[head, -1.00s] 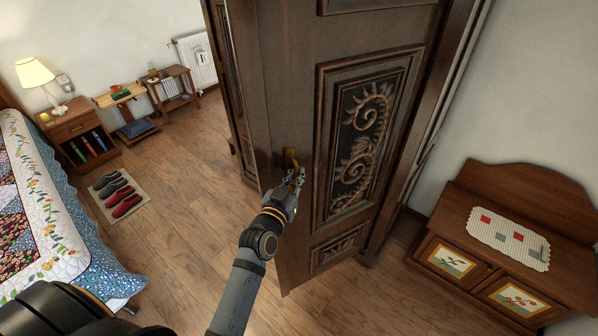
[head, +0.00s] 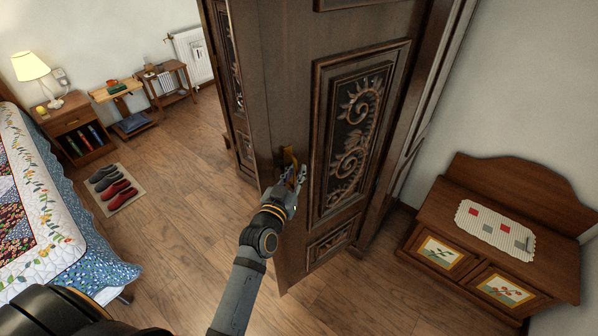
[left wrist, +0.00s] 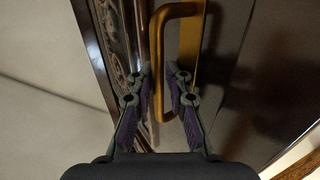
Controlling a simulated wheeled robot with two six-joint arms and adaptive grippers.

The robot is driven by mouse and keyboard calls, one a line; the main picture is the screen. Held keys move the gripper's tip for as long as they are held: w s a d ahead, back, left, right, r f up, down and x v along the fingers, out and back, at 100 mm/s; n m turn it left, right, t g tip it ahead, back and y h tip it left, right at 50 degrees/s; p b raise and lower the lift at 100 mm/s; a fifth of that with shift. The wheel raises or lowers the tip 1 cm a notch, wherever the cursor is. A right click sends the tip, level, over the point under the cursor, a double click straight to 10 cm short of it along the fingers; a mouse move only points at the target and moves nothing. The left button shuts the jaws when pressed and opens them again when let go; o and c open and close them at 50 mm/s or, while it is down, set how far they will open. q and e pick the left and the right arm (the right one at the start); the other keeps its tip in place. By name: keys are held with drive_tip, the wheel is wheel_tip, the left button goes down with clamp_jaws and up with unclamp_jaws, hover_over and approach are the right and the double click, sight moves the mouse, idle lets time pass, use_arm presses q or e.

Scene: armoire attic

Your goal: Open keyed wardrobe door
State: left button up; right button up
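The dark wooden wardrobe door (head: 290,90) with a carved panel stands swung out from the wardrobe. Its brass-coloured handle (head: 289,157) is near the door's free edge, partly hidden by my left gripper (head: 294,178). In the left wrist view the handle's bar (left wrist: 157,45) runs between the two fingers of my left gripper (left wrist: 158,85), which are closed in around it. The carved panel (left wrist: 117,40) shows beside it. I cannot make out a key. My right gripper is not in view.
A bed with a floral quilt (head: 70,225) stands at the left. Shoes lie on a mat (head: 135,204) on the floor. A low wooden cabinet (head: 450,215) stands at the right. The wooden floor (head: 190,240) between bed and door is clear.

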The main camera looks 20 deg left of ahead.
use_arm(q)
drive_tip(key=shift+s+a, duration=0.1)
drive_tip(key=shift+s, duration=0.25)
drive_tip(key=s, duration=0.7)
drive_tip(key=shift+a, duration=0.15)
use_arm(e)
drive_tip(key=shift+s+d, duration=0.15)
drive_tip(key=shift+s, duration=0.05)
use_arm(q)
drive_tip(key=shift+w, duration=0.1)
